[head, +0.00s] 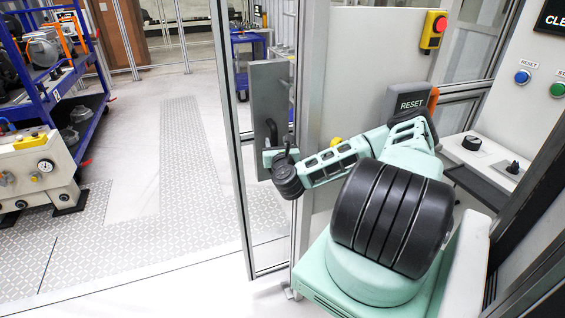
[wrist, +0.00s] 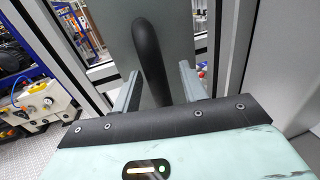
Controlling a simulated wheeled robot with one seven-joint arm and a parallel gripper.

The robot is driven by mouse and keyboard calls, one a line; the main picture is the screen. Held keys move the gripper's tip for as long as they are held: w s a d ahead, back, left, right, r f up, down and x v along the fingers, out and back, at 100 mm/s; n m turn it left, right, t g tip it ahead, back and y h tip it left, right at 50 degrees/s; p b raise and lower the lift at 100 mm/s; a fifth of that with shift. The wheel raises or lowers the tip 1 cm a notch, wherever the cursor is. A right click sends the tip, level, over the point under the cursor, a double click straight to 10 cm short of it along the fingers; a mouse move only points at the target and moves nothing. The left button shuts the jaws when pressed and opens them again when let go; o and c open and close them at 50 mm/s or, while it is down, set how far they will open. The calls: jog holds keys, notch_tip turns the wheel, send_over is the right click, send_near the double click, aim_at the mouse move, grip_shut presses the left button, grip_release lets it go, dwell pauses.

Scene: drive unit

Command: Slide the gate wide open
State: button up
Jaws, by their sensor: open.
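The gate (head: 232,140) is a silver-framed panel standing upright in the head view, left of a thick grey post. A grey plate (head: 268,85) on it carries a black bow handle (head: 271,128). In the wrist view the handle (wrist: 148,50) rises between the two fingers of my gripper (wrist: 160,88). The fingers are open, one on each side of the handle, with a visible gap at least on the right. Contact on the left is unclear. In the head view my gripper (head: 268,158) is at the handle's lower part, and my wrist partly hides it.
Left of the gate frame the patterned floor (head: 175,150) is clear. A blue shelf cart (head: 75,75) and a cream machine (head: 35,170) with gauges stand at far left. A control panel with RESET button (head: 522,76) and a red emergency stop (head: 434,30) are at right.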

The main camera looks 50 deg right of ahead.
jog(key=v, duration=1.5)
